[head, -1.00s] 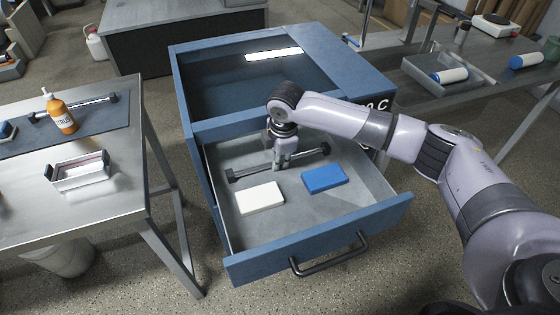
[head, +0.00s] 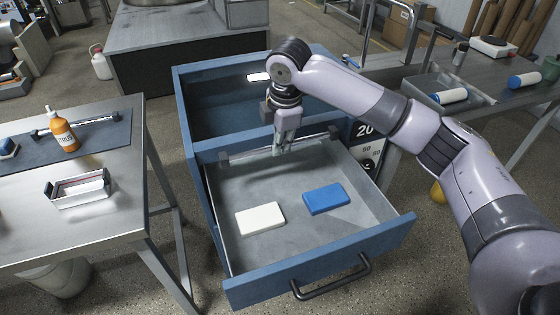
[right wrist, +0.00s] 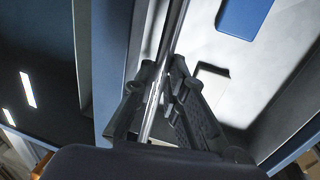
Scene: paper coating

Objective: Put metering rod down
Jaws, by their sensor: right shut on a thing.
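My right gripper (head: 281,150) points down over the back part of the open drawer (head: 300,251). It is shut on a metering rod (head: 309,139), a thin metal bar with dark blocks at its ends. The rod is held roughly level, raised above the drawer floor near the cabinet's front rail. In the right wrist view the rod (right wrist: 178,28) runs lengthwise between the fingers of the gripper (right wrist: 163,80). A similar rod (head: 95,123) lies on the dark mat on the left table. My left gripper is out of view.
A white block (head: 260,218) and a blue block (head: 324,198) lie in the drawer. The left table (head: 120,215) holds an orange bottle (head: 63,133) and a small metal tray (head: 80,203). The right bench carries blue-and-white rolls (head: 525,80).

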